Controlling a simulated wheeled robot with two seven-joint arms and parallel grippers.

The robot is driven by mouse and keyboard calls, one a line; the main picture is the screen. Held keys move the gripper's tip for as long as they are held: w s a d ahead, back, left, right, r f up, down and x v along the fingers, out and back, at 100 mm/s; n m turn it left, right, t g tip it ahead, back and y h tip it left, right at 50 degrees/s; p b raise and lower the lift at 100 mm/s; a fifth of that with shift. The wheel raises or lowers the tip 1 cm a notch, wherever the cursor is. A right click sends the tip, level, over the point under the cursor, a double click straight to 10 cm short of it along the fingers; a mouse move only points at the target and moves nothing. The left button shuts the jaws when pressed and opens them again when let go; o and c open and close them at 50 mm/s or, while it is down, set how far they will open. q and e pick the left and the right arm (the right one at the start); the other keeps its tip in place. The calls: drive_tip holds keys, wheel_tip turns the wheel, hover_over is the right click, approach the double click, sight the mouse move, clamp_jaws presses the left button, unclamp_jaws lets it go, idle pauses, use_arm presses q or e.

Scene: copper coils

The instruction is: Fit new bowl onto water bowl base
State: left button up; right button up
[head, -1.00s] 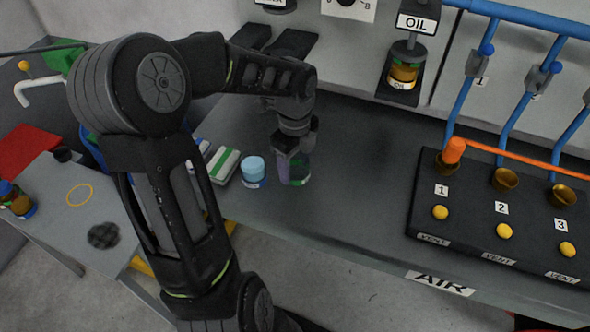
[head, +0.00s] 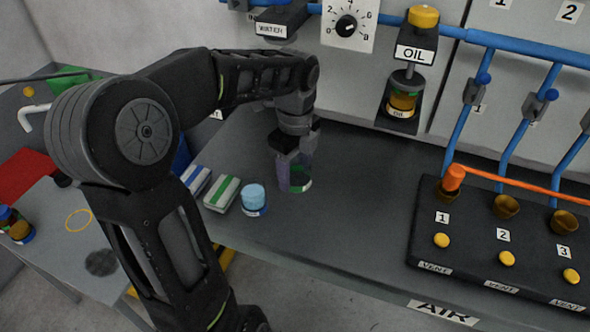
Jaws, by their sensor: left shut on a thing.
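My left gripper (head: 294,160) is shut on a clear, purple-tinted bowl with a green patch (head: 298,183). The fingers cover its upper part. The bowl is upright over the dark bench; I cannot tell how far it is above the top. The water unit (head: 281,24), a dark block labelled WATER, is on the back wall above and slightly left of the gripper. Its underside is partly hidden by my arm, and the gripper is well below it. My right gripper is not in view.
The oil unit (head: 403,95) hangs on the wall to the right. A black vent block (head: 470,238) with an orange hose (head: 530,185) is farther right. Bench between is clear.

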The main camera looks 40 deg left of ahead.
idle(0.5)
